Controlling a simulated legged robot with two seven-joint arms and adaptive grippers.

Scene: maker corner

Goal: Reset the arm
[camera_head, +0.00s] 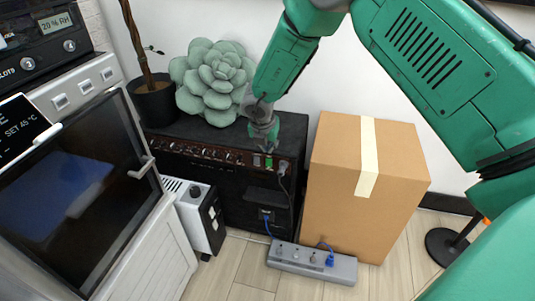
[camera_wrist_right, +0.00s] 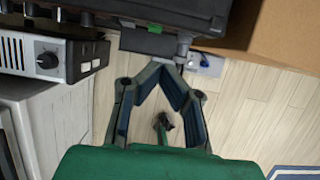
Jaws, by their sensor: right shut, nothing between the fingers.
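My right arm is green and reaches in from the right in the head view. My right gripper (camera_head: 266,142) hangs in front of the black amplifier (camera_head: 225,190), close to its control panel near the green switch (camera_head: 269,162). In the right wrist view the gripper (camera_wrist_right: 169,64) has its fingertips together with nothing between them. Above the fingertips there, the amplifier's dark edge and the green switch (camera_wrist_right: 154,29) show. I cannot tell whether the fingertips touch the amplifier. My left gripper is in neither view.
A cardboard box (camera_head: 335,190) stands right of the amplifier. A grey power strip (camera_head: 312,263) with blue plugs lies on the wooden floor. A white unit with a knob (camera_head: 200,215) and a glass-door oven (camera_head: 75,190) stand left.

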